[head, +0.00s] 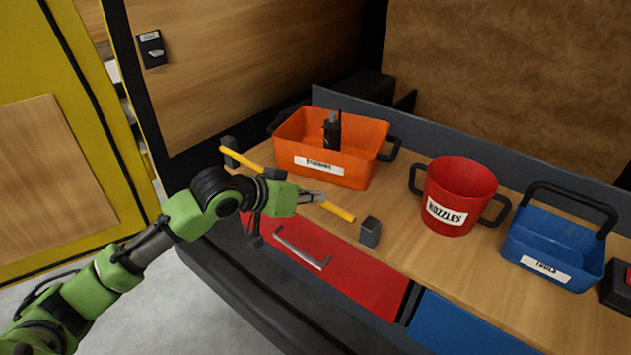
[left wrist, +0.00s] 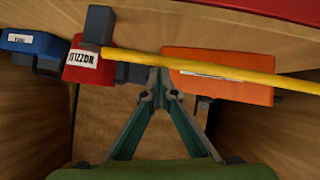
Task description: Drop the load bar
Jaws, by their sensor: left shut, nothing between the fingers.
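The load bar, a thin yellow bar (head: 336,211), runs slantwise along the front of the wooden counter in the head view. Its far-left end is at a dark block (head: 229,146), and its right end is close to another dark block (head: 370,232). My left gripper (head: 317,197) is shut and empty beside the bar, covering its middle part. In the left wrist view the bar (left wrist: 230,72) crosses just past the closed fingertips (left wrist: 163,88). I cannot tell whether they touch it. My right gripper is not in view.
An orange bin (head: 345,160) with a black radio (head: 332,130), a red NOZZLES bucket (head: 458,195) and a blue TOOLS bin (head: 555,245) stand behind the bar. A red drawer (head: 350,275) with a handle is below the counter front. A wooden panel (head: 240,60) stands at back left.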

